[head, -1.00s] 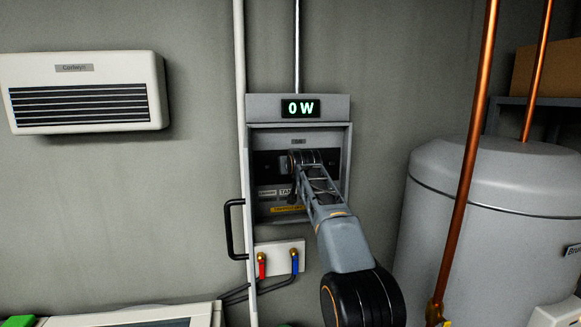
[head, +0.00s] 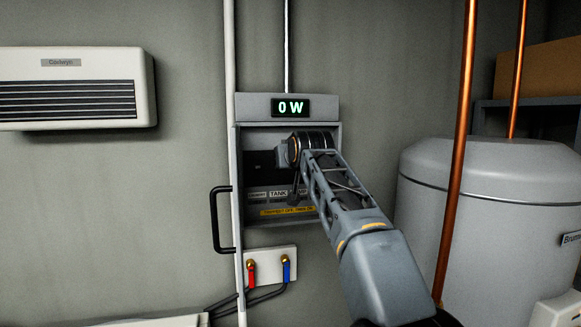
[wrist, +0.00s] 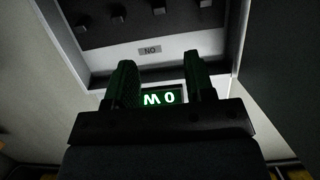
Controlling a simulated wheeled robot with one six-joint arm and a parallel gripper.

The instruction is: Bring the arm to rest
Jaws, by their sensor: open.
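My gripper (wrist: 160,78) shows in the wrist view with its two dark green-lit fingers spread apart and nothing between them touching either one. In the head view my arm reaches from the lower right up in front of the open grey wall cabinet (head: 333,195); the fingers are hidden there. The cabinet's display (head: 291,107) reads 0 W and appears upside down in the wrist view (wrist: 160,98), behind the fingers. Inside the cabinet are a TANK label (head: 278,194) and a yellow label (head: 284,211). The wrist view shows a row of dark knobs (wrist: 158,8) and an "ON" label, inverted.
The cabinet door stands open at the left with a black handle (head: 214,219). Red and blue valves on a white plate (head: 270,254) sit below. A grey tank (head: 480,220) and a copper pipe (head: 457,160) stand right. A heater (head: 75,88) hangs on the left wall.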

